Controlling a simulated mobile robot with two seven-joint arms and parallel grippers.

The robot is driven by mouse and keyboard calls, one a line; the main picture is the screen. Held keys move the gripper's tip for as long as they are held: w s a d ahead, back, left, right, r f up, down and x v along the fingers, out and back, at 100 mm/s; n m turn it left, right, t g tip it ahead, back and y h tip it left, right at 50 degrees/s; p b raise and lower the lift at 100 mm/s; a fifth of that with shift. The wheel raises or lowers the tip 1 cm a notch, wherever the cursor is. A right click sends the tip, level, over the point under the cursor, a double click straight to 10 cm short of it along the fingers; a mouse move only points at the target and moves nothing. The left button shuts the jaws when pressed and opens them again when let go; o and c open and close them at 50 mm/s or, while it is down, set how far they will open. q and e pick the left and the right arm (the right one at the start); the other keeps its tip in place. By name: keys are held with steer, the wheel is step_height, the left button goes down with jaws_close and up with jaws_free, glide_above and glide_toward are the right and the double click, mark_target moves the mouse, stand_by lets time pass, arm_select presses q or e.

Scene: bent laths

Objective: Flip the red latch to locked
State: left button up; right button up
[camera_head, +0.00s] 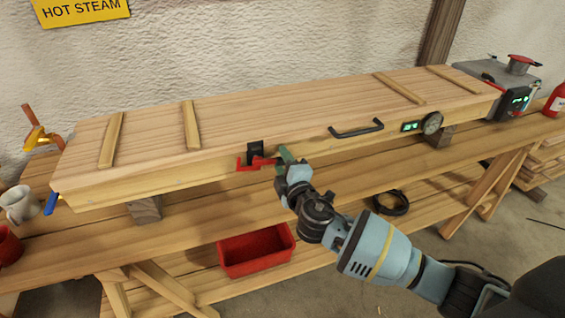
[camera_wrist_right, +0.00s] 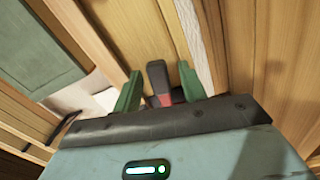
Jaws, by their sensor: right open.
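The red latch (camera_head: 257,163) sits on the front of a long wooden box (camera_head: 270,108), below a black bracket (camera_head: 255,147). Its red lever lies roughly level along the box front. My right gripper (camera_head: 284,154) is at the right end of the latch, close to the box front. In the right wrist view the right gripper (camera_wrist_right: 159,80) has its two green fingers apart. A dark piece with a red part (camera_wrist_right: 165,99), seemingly the latch, shows between them; I cannot tell whether they touch it. My left gripper is not in view.
The box has a black handle (camera_head: 356,129) and a round gauge (camera_head: 432,122) to the right. It rests on blocks on a wooden bench (camera_head: 90,238). A white mug (camera_head: 20,205) stands at left, a grey machine (camera_head: 497,80) at right. A red bin (camera_head: 256,250) is below.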

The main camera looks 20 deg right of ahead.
steer(key=shift+w, duration=0.1)
steer(key=shift+c, duration=0.4)
jaws_close()
steer(key=shift+f, duration=0.1)
